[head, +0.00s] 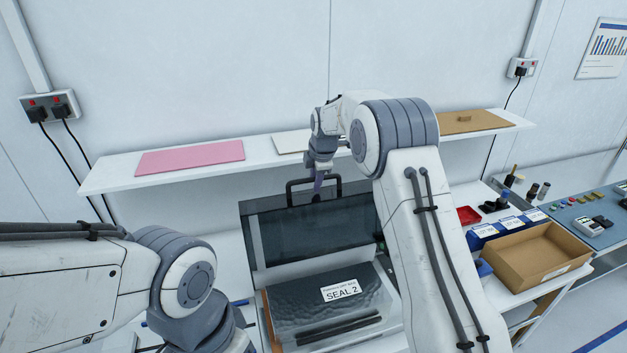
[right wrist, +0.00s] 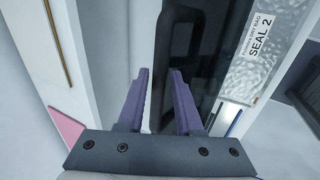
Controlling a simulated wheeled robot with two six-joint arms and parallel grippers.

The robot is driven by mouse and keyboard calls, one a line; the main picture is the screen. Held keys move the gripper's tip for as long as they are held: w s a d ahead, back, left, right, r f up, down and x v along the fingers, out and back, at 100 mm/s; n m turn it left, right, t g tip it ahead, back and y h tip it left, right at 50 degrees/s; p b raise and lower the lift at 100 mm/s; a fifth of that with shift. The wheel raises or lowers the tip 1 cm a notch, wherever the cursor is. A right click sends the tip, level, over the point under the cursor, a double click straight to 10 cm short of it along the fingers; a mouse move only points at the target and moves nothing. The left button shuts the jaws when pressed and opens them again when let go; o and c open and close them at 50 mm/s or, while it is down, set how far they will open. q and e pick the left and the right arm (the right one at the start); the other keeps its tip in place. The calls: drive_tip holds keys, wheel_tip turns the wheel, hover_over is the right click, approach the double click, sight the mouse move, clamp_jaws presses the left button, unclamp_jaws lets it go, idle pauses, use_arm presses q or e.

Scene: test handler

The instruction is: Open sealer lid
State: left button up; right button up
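The sealer (head: 330,277) stands on the bench in the head view. Its dark see-through lid (head: 300,235) is raised and tilted up at the back. A black loop handle (head: 291,192) is on the lid's upper edge. My right gripper (head: 318,188) is at this handle. In the right wrist view its purple fingers (right wrist: 160,72) are apart, with the handle (right wrist: 180,22) just beyond and partly behind them; I cannot tell whether they touch it. A silvery bag labelled SEAL 2 (head: 372,287) lies in the sealer's front part. My left gripper is out of view.
A white shelf (head: 258,151) runs behind the sealer, carrying a pink mat (head: 190,157) and a brown board (head: 470,122). At right are a cardboard box (head: 538,281), a red tray (head: 467,215) and blue bins (head: 484,231). My left arm fills the lower left.

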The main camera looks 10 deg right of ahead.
drive_tip(key=shift+d, duration=0.15)
drive_tip(key=shift+s+r+b, duration=0.15)
drive_tip(key=shift+r+b, duration=0.25)
drive_tip(key=shift+b, duration=0.05)
drive_tip(key=b+v, duration=0.4)
drive_tip(key=v, duration=0.5)
drive_tip(key=shift+r, duration=0.25)
drive_tip(key=shift+s, duration=0.15)
